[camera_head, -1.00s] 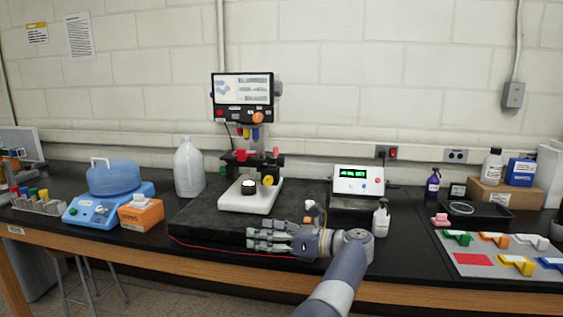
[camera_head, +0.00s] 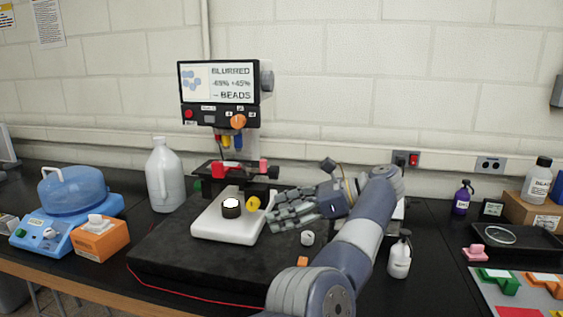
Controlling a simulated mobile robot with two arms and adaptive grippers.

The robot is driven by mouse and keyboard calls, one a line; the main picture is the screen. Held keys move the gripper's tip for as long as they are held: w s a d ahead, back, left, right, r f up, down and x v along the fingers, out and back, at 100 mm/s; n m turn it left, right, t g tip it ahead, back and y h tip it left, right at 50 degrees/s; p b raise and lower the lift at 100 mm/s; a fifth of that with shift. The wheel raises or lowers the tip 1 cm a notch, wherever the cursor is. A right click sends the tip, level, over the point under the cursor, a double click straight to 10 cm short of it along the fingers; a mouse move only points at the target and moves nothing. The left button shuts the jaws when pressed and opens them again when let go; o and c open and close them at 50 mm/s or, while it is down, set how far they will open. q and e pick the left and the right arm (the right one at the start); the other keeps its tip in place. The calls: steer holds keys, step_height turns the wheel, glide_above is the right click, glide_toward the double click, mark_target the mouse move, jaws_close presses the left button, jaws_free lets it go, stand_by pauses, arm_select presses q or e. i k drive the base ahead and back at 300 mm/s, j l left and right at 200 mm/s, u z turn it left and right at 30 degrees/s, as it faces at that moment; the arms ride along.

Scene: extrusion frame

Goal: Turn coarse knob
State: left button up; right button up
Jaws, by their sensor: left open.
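A digital microscope (camera_head: 222,228) with a white base stands on a dark slab. A yellow knob (camera_head: 253,203) sits at the right side of its base, beside a black round part with a bright white top (camera_head: 231,203). An orange knob (camera_head: 238,121) is under the screen (camera_head: 219,82), which reads "BLURRED" and "BEADS". A black knob (camera_head: 274,172) is at the right of the red-and-black stage. I cannot read which knob is labelled coarse. My left gripper (camera_head: 277,211) is open and empty, just right of the yellow knob, its fingers pointing left. My right gripper is not in view.
The dark slab (camera_head: 170,262) has bare room at front left. A small white cylinder (camera_head: 307,239) and an orange block (camera_head: 302,261) lie under my arm. A white bottle (camera_head: 400,257) stands right, a jug (camera_head: 164,175) left. A box behind my forearm is mostly hidden.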

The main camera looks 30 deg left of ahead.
mark_target(273, 171)
steer(key=i+j, duration=0.2)
steer(key=i, duration=0.3)
steer(key=i+j, duration=0.15)
steer(key=i, duration=0.4)
